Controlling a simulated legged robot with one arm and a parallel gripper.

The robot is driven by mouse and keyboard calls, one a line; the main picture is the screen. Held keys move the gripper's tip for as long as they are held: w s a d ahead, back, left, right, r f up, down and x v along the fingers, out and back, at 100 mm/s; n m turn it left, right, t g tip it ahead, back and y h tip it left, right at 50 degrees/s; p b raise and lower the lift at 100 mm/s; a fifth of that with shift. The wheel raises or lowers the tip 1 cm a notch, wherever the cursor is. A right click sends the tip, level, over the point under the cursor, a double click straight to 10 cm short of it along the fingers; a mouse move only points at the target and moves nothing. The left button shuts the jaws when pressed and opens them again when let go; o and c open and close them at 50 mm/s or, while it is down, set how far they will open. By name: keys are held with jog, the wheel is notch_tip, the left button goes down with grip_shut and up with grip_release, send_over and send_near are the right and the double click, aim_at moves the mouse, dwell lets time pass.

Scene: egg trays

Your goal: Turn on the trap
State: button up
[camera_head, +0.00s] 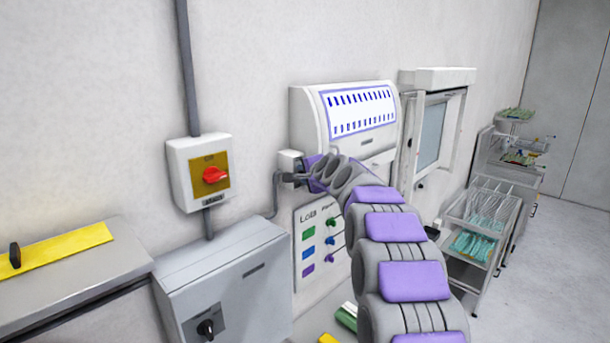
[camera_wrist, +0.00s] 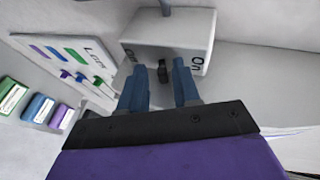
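A white wall unit with a purple-edged slotted front, which looks like the trap (camera_head: 302,120), hangs mid-picture in the head view. A small white switch box (camera_head: 289,160) sits on the wall at its lower left. The wrist view shows this box (camera_wrist: 165,32) close up, with a small black switch (camera_wrist: 162,70) between two labels; the right one reads "On". My gripper (camera_wrist: 157,78) is open, its two blue fingers pointing at the box on either side of the switch. I cannot tell whether they touch it. In the head view my arm partly hides the gripper (camera_head: 300,178).
A grey cabinet (camera_head: 235,265) with a black knob stands below. A label board (camera_head: 303,218) with coloured tags is under the trap. Wire racks (camera_head: 497,225) stand at right beside free floor.

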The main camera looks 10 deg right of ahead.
jog(key=shift+d+r, duration=0.1)
jog(key=shift+d, duration=0.15)
jog(key=b+v, duration=0.3)
jog(key=v, duration=1.4)
jog(key=shift+f, duration=0.2)
jog(key=shift+s, duration=0.1)
